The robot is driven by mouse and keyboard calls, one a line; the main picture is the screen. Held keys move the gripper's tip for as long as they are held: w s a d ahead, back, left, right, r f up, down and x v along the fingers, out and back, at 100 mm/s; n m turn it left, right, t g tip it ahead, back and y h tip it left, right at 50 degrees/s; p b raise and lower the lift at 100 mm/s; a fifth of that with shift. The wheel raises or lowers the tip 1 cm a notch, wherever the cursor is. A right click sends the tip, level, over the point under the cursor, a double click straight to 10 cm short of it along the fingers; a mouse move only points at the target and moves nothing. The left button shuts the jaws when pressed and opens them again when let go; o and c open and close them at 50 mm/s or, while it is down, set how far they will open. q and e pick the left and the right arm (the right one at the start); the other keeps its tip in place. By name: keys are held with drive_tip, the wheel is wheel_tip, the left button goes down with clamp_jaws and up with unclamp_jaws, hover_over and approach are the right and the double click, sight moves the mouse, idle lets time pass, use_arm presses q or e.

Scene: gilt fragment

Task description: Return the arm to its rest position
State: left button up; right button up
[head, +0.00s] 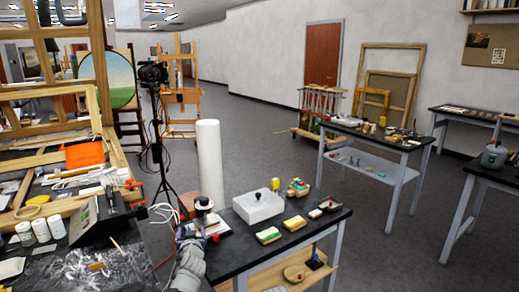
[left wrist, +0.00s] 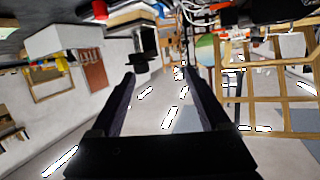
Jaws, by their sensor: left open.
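My left arm (head: 187,268) comes up from the bottom edge of the head view, left of the small black-topped table. My left gripper (head: 191,233) is at its upper end, beside the table's left corner, and is small and partly unclear there. In the left wrist view, the gripper (left wrist: 160,78) shows two dark fingers spread wide apart with nothing between them. That view is upside down. My right arm and gripper do not show.
The black-topped table (head: 235,264) holds a white box (head: 258,207), sponges and small blocks. A white roll (head: 210,160) stands behind it. A camera tripod (head: 160,140) and a cluttered workbench (head: 70,270) stand left.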

use_arm(q)
drive_tip(key=s+d+f+m+g+h+p, duration=0.1)
drive_tip(key=s+d+f+g, duration=0.3)
drive_tip(key=s, duration=0.6)
drive_tip(key=s+d+f+m+g+h+p, duration=0.1)
drive_tip(key=s+d+f+m+g, duration=0.2)
drive_tip(key=s+d+g, duration=0.3)
drive_tip(key=s+d+f+m+g+p, duration=0.1)
drive_tip(key=s+d+f+g, duration=0.3)
drive_tip(key=s, duration=1.1)
drive_tip(key=d+f, duration=0.1)
drive_tip(key=d, duration=0.1)
drive_tip(key=shift+d+m+g+h+p, duration=0.4)
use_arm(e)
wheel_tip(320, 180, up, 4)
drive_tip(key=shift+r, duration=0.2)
use_arm(q)
drive_tip(key=shift+a, duration=0.1)
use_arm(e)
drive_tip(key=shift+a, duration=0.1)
